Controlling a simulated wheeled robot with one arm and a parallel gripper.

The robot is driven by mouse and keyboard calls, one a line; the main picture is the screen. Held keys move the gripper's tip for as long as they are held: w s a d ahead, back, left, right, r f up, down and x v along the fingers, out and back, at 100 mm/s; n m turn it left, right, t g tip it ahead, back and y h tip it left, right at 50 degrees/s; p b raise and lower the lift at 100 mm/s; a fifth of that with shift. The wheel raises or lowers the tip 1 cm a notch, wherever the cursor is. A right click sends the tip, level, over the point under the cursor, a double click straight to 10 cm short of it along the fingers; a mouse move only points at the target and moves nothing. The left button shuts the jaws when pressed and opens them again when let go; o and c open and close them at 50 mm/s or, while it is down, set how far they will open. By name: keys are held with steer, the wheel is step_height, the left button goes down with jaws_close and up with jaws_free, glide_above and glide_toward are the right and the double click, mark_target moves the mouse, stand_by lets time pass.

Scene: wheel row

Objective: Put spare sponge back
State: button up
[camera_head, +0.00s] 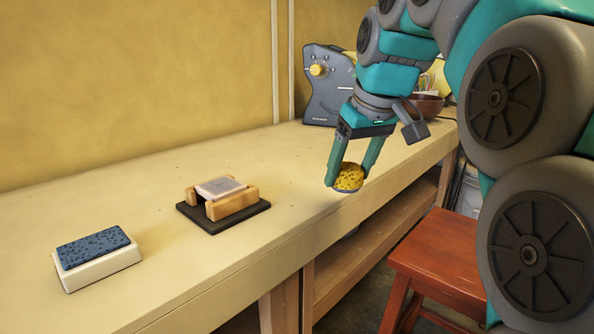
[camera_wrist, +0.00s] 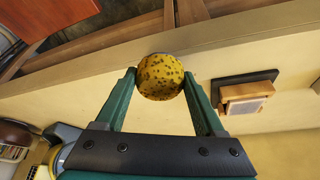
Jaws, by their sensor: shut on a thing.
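A round yellow sponge (camera_head: 348,178) with dark specks and a bluish underside is between the fingers of my gripper (camera_head: 350,175). In the wrist view the sponge (camera_wrist: 161,77) sits between both green fingertips of my gripper (camera_wrist: 158,80). My gripper is shut on it, above the bench near its front edge. A blue speckled sponge (camera_head: 93,247) lies on a white block-shaped holder (camera_head: 100,269) at the front left of the bench. Which place belongs to the yellow sponge I cannot tell.
A wooden cradle (camera_head: 235,205) with a pale block (camera_head: 220,187) stands on a dark mat (camera_head: 212,226) mid-bench. A grey machine (camera_head: 325,90) with a yellow knob and a brown bowl (camera_head: 427,105) are at the back. A red stool (camera_head: 440,255) stands before the bench (camera_head: 160,185). Bench space between cradle and machine is clear.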

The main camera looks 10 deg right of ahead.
steer(key=w+a, duration=0.1)
steer(key=w, duration=0.4)
steer(key=w+a+f+p, duration=0.1)
steer(key=w, duration=0.5)
steer(key=w+a, duration=0.2)
steer(key=w, duration=0.3)
steer(key=shift+w+a+f, duration=0.1)
steer(key=shift+w+f, duration=0.05)
steer(key=shift+f, duration=1.85)
steer(key=shift+f, duration=0.1)
steer(key=o, duration=1.2)
steer(key=shift+p+v, duration=1.55)
steer(key=shift+v, duration=4.65)
